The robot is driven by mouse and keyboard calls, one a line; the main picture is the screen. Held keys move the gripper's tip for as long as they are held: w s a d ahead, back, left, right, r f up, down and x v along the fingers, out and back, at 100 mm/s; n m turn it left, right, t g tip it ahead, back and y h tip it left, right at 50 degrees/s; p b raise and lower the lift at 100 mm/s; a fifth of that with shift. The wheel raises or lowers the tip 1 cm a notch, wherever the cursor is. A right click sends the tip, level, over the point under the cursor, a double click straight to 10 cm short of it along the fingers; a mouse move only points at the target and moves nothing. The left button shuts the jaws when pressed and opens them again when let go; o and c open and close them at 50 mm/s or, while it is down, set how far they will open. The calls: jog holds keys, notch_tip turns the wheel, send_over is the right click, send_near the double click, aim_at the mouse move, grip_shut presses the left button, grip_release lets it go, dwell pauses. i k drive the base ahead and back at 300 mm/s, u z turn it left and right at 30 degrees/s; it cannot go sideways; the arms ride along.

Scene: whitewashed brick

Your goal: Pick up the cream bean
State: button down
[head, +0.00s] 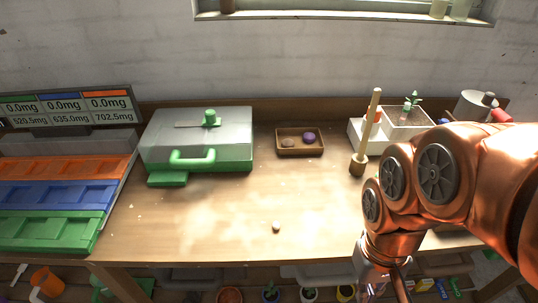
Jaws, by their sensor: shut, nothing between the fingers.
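A small pale, cream-brown bean-like object (276,226) lies alone on the wooden table near its front edge. A small brown tray (300,153) further back holds a beige lump (288,142) and a purple lump (309,136). My gripper (388,292) hangs at the lower right, in front of the table's front edge and partly cut off by the picture's bottom. It is shut and empty, apart from the pale object and to its right.
A grey and green box with a handle (198,140) stands at the back left. Blue, orange and green trays (60,198) lie left, below a display (70,106). A wooden pestle-like stick (370,125) stands near a white planter (405,122). The table's middle is clear.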

aim_at(276, 224)
jog(key=u, duration=0.4)
jog(key=k, duration=1.05)
jog(key=u, duration=1.9)
